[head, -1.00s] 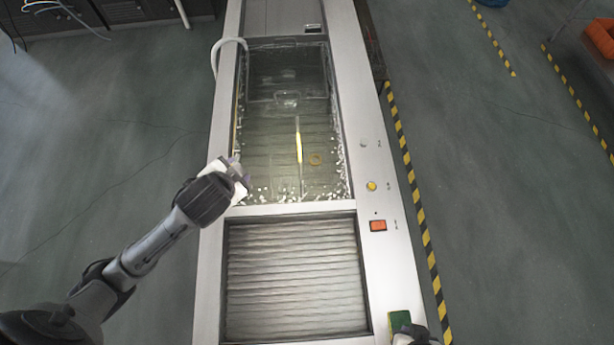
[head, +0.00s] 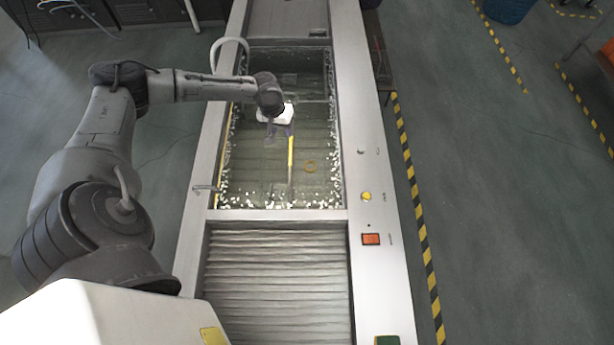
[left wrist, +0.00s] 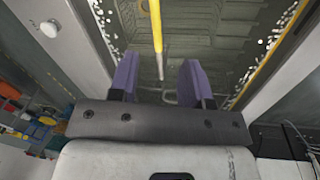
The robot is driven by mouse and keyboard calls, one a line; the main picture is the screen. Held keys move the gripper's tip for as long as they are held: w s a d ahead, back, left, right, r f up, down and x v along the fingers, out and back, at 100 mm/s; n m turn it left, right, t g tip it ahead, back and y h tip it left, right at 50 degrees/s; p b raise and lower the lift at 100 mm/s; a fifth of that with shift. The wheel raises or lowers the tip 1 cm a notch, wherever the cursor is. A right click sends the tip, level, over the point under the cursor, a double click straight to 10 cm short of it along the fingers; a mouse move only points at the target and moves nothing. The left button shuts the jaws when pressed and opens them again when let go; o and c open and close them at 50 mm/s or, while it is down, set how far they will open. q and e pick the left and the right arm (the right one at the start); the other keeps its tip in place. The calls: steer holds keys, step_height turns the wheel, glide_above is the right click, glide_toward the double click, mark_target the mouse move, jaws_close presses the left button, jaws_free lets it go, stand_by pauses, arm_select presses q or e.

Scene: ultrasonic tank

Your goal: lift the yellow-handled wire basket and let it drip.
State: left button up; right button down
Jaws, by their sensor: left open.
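The yellow handle (head: 291,152) stands out in the tank (head: 335,120) in the head view; its lower end is grey. The wire basket itself is hard to make out in the murky liquid. My left gripper (head: 280,129) is open over the tank, close to the handle's far end. In the left wrist view, the yellow handle (left wrist: 157,28) lies between and beyond the two purple fingers of my left gripper (left wrist: 159,78). No contact with it shows. My right gripper is not in view.
A ribbed, grey section (head: 275,290) lies in front of the tank. A pale curved hose (head: 216,48) hooks over the tank's left rim. A small yellowish ring (head: 310,166) shows in the tank. The right rim carries a yellow button (head: 366,196) and a red switch (head: 371,239).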

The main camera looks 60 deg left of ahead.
mark_target(290, 148)
arm_select(q)
steer(key=f+n, duration=0.1)
steer(key=f, duration=0.2)
steer(key=w+d+f+n, duration=0.1)
steer(key=f, duration=0.1)
steer(key=f+n, duration=0.1)
steer(key=f, duration=0.2)
steer(key=shift+w+d+f, duration=0.15)
steer(key=shift+w+f, duration=0.15)
steer(key=shift+w, duration=0.05)
steer(key=shift+w+f, duration=0.2)
steer(key=shift+f, duration=1.1)
steer(key=shift+w+f, duration=0.15)
steer(key=shift+f, duration=1.1)
jaws_close()
steer(key=shift+r, duration=0.1)
